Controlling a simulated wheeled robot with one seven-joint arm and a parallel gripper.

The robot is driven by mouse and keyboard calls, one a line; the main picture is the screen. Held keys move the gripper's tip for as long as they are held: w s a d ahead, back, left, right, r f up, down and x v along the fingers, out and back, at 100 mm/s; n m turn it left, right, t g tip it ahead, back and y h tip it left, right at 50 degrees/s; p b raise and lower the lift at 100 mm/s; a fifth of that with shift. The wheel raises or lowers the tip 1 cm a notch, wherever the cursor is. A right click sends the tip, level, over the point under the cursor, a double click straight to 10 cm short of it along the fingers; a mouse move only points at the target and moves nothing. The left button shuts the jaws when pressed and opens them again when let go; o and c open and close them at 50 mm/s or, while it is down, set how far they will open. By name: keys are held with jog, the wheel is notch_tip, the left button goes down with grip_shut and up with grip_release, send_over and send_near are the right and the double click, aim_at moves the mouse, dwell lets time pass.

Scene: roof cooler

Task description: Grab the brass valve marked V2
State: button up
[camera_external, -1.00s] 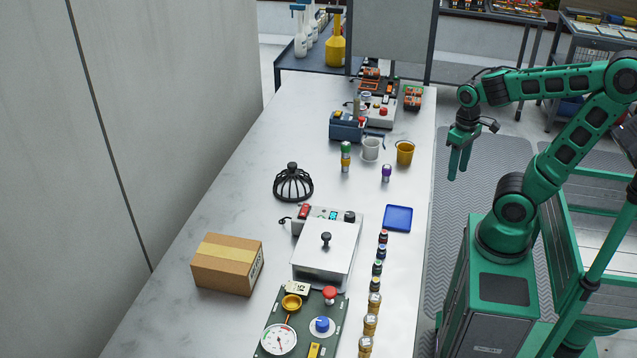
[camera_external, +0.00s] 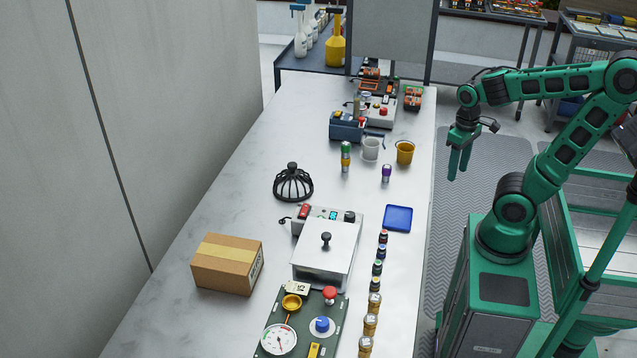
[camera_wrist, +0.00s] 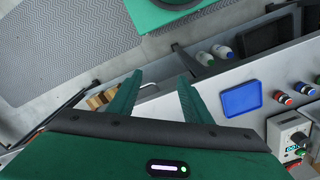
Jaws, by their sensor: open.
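A green panel (camera_external: 306,324) lies at the near end of the bench in the external view. A round brass valve (camera_external: 291,302) is on it, beside a small white tag (camera_external: 297,288) whose marking is too small to read surely. A pipe runs from the brass valve to a white dial gauge (camera_external: 280,340). My gripper (camera_external: 459,163) hangs beyond the bench's right edge, pointing down, open and empty, far from the panel. In the wrist view, my gripper's two fingers (camera_wrist: 160,84) are apart with nothing between them. The brass valve is not visible there.
On the panel are a red knob (camera_external: 330,293), a blue knob (camera_external: 322,324) and a yellow part (camera_external: 314,350). A steel-lidded box (camera_external: 322,262) stands behind it, a carton (camera_external: 227,264) to the left, several small jars (camera_external: 375,303) to the right. A blue tray (camera_external: 398,218) lies farther back.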

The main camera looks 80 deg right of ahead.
notch_tip(320, 180, up, 6)
jog(key=s, duration=0.1)
jog(key=w+a+f+n+t+h, duration=0.1)
jog(key=w+a+f+h, duration=0.15)
jog(key=w, duration=0.45)
jog(key=w+a+f+t+h, duration=0.1)
jog(key=w+a, duration=0.3)
jog(key=w, duration=0.3)
jog(key=w+a+n+t, duration=0.2)
jog(key=w+a+t, duration=0.45)
jog(key=a, duration=0.75)
notch_tip(320, 180, up, 3)
jog(key=n+t+y, duration=0.5)
jog(key=n+y, duration=0.1)
send_over(373, 303)
jog(key=s+d, duration=0.2)
jog(key=s, duration=0.3)
jog(key=f, duration=1)
jog(key=shift+w+d+f, duration=0.15)
jog(key=shift+w+f, duration=0.1)
jog(key=shift+f, duration=0.05)
jog(key=shift+w+f, duration=0.1)
jog(key=shift+f, duration=0.35)
jog(key=shift+x, duration=2.35)
jog(key=shift+r, duration=0.1)
